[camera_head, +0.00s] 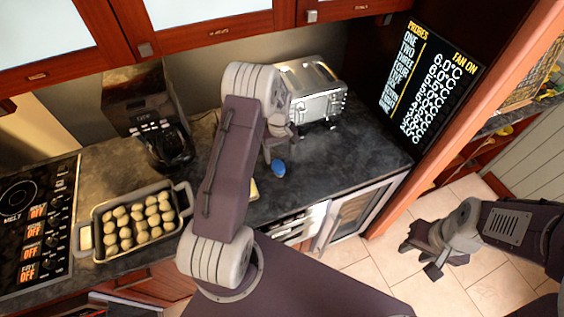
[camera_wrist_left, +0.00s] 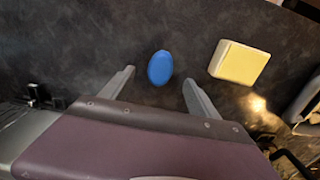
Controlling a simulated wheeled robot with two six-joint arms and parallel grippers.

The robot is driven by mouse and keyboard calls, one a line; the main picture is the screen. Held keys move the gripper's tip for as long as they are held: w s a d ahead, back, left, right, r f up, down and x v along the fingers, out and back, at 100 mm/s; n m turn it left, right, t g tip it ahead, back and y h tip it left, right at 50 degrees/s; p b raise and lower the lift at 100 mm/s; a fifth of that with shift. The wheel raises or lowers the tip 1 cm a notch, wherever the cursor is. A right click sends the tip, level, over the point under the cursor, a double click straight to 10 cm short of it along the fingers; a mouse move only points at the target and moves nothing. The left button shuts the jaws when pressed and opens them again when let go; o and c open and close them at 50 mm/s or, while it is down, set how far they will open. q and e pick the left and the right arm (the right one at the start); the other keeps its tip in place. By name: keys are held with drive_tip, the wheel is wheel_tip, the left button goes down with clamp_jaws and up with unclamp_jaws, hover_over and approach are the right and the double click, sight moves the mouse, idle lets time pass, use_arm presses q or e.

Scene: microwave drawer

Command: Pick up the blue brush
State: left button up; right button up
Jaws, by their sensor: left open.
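The blue brush (camera_head: 278,168) shows as a small blue oval on the dark countertop, just below my left gripper (camera_head: 272,152). In the left wrist view the blue brush (camera_wrist_left: 160,68) lies between and slightly beyond the fingertips of the open left gripper (camera_wrist_left: 159,76). No contact with the fingers shows, and the height gap is hard to tell. My right gripper (camera_head: 420,260) hangs over the tiled floor at the right, its fingers apart and empty.
A pale yellow block (camera_wrist_left: 240,62) lies right of the brush in the wrist view. A silver toaster (camera_head: 315,92) stands behind, a coffee machine (camera_head: 150,115) and a tray of round items (camera_head: 183,192) to the left. The countertop (camera_head: 365,150) right of the brush is clear.

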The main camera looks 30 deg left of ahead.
sight(278, 165)
use_arm(q)
drive_tip(key=shift+s+f, duration=0.35)
drive_tip(key=shift+f, duration=0.05)
drive_tip(key=shift+w+f, duration=0.1)
drive_tip(key=shift+f, duration=0.25)
drive_tip(key=shift+w+a+f+p, duration=0.1)
drive_tip(key=shift+w+f+p, duration=0.45)
drive_tip(key=shift+f+p, duration=0.2)
drive_tip(key=f+p, duration=0.1)
drive_tip(key=f, duration=0.2)
drive_tip(key=shift+s+a+f+p, duration=0.15)
drive_tip(key=shift+a+f+p, duration=0.05)
drive_tip(key=shift+f+p, duration=0.2)
drive_tip(key=shift+s+f, duration=0.15)
use_arm(e)
wheel_tip(278, 165, up, 4)
drive_tip(key=shift+w+f, duration=0.1)
drive_tip(key=shift+f, duration=0.15)
use_arm(q)
drive_tip(key=shift+w+f, duration=0.1)
drive_tip(key=shift+w, duration=0.15)
drive_tip(key=c, duration=1.5)
drive_tip(key=shift+s, duration=0.15)
use_arm(e)
drive_tip(key=shift+w, duration=0.1)
